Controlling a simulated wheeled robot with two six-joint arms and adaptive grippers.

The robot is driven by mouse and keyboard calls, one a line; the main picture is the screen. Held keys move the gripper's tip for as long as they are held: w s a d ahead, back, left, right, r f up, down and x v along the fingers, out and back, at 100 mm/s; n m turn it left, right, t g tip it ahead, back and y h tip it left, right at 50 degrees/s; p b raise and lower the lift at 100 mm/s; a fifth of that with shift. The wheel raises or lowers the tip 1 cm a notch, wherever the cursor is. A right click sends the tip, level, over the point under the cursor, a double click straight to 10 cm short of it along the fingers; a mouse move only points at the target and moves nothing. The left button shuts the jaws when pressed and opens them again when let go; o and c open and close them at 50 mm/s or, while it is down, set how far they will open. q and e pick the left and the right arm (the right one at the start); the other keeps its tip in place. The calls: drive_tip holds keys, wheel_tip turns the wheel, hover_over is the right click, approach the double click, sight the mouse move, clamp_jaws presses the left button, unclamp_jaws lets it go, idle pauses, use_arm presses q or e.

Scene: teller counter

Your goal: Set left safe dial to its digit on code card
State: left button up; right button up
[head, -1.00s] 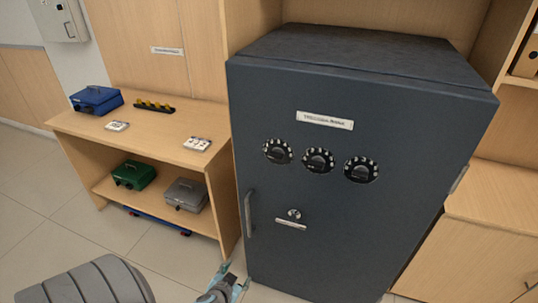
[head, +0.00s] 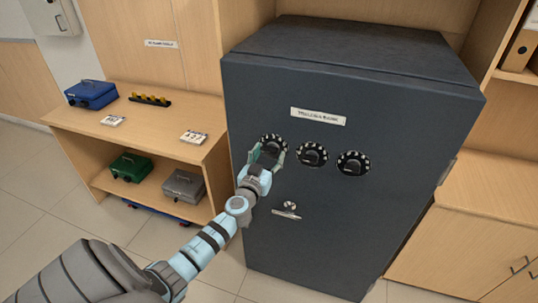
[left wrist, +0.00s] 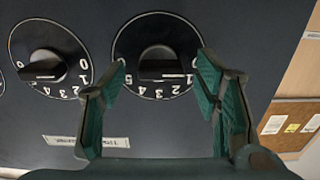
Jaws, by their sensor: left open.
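The left safe dial (head: 274,141) is the leftmost of three round black dials on the dark grey safe, partly hidden behind my left gripper (head: 268,153). In the left wrist view, seen upside down, that dial (left wrist: 158,88) has a black knob bar lying roughly level between the open green fingers of my left gripper (left wrist: 161,68). The fingers stand apart from the bar on both sides. White cards with dark marks lie on the wooden desk, one near its right end (head: 193,137) and one further left (head: 112,120); their digits are too small to read surely. My right gripper is out of view.
The middle dial (head: 312,154) and right dial (head: 353,163) sit close beside it. A blue cash box (head: 92,94) stands on the desk.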

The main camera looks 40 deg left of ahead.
use_arm(q)
drive_tip(key=shift+w, duration=0.15)
drive_tip(key=c, duration=1.1)
drive_tip(key=shift+c, duration=0.2)
